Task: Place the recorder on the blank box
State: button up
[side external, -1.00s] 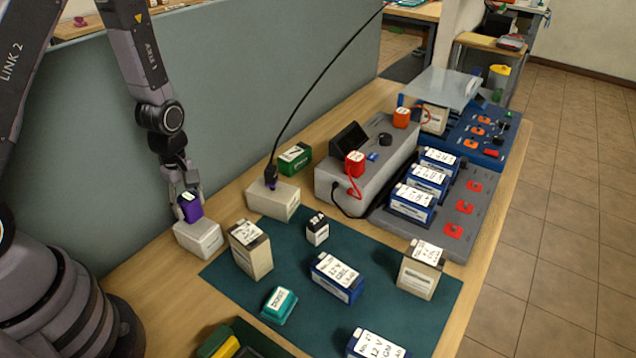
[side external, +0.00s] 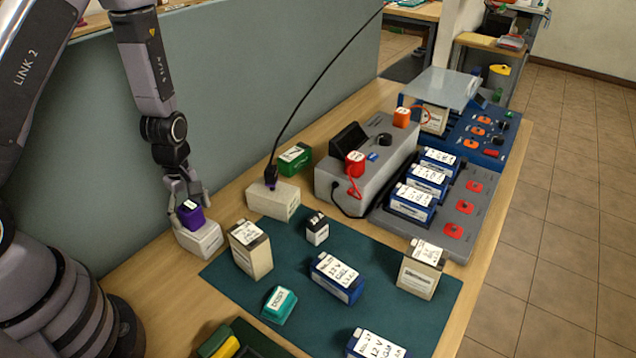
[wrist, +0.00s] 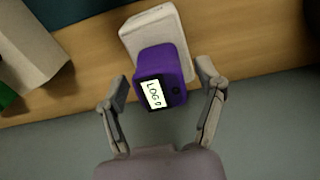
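The recorder, a small purple box with a dark top and a white label reading "LOG" (wrist: 168,72), stands upright on a plain white box (wrist: 150,28). In the side external view the recorder (side external: 192,217) rests on the end of this white box (side external: 199,240), which I take to be the blank box, on the wooden bench by the grey partition. My gripper (side external: 190,196) is above the recorder, pointing down. In the wrist view its fingers (wrist: 163,90) are spread on either side of the recorder with a gap at each side. It is open and holds nothing.
A similar white box (side external: 273,203) with a black cabled plug stands to the right, beside a green box (side external: 295,158). A tall beige battery (side external: 250,255) stands close by on the teal mat (side external: 225,277). A grey tester (side external: 345,180) is farther right.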

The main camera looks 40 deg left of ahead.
dwell(0.3)
notch_tip(320, 180, up, 12)
notch_tip(320, 180, up, 13)
jog(key=m+t, duration=0.3)
jog(key=m, duration=0.5)
send_over(189, 206)
jog(key=s+d, duration=0.2)
jog(key=s, duration=0.2)
jog(key=s+d+r+m+t, duration=0.1)
jog(key=s+r+m+t, duration=0.1)
jog(key=s+r+m, duration=0.6)
jog(key=shift+s+m+t, duration=0.3)
jog(key=shift+s+m, duration=0.7)
jog(key=shift+s, duration=0.25)
